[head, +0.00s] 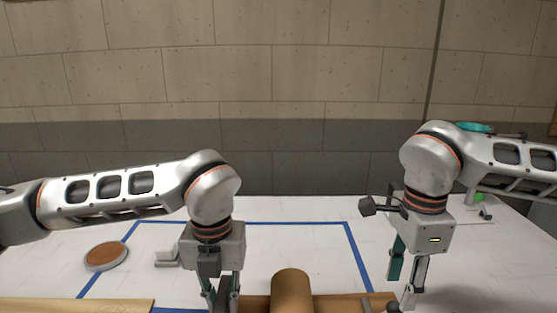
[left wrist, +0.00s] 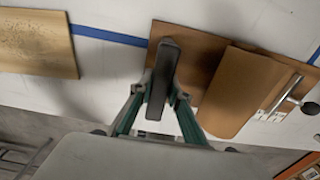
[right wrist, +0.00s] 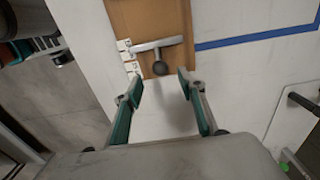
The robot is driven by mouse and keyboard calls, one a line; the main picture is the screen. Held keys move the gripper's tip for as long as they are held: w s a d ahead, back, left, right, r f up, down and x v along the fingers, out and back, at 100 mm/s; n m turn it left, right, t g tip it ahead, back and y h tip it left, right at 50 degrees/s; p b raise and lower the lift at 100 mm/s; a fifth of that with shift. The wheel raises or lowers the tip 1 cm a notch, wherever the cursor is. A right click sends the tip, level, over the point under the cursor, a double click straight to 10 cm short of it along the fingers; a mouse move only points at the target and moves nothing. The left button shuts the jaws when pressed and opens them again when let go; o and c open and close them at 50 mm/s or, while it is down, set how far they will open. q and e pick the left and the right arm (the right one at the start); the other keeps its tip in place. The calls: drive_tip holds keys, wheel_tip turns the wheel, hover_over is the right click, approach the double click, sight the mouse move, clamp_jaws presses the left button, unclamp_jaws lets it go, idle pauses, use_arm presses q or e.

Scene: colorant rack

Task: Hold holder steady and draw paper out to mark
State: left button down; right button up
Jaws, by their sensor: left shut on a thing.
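The holder's brown base (head: 255,303) lies at the bottom of the head view, with a brown paper roll (head: 291,290) over it. My left gripper (head: 221,300) is shut on a dark upright post (left wrist: 163,80) at the holder's left end. The roll (left wrist: 240,90) lies to the right of that post in the left wrist view. My right gripper (head: 404,290) is open and empty at the holder's right end. In the right wrist view, a metal bar (right wrist: 150,45) with a dark round knob (right wrist: 159,68) lies just beyond its fingertips (right wrist: 160,85).
Blue tape (head: 352,245) outlines a rectangle on the white table. A round brown-topped disc (head: 106,256) and a small pale block (head: 167,256) lie to the left. A wooden board (head: 75,305) is at the front left. White tags (right wrist: 129,56) sit beside the bar.

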sight(396, 304)
drive_tip(key=shift+r, duration=2.25)
use_arm(q)
drive_tip(key=c, duration=1.8)
unclamp_jaws()
drive_tip(key=shift+c, duration=0.2)
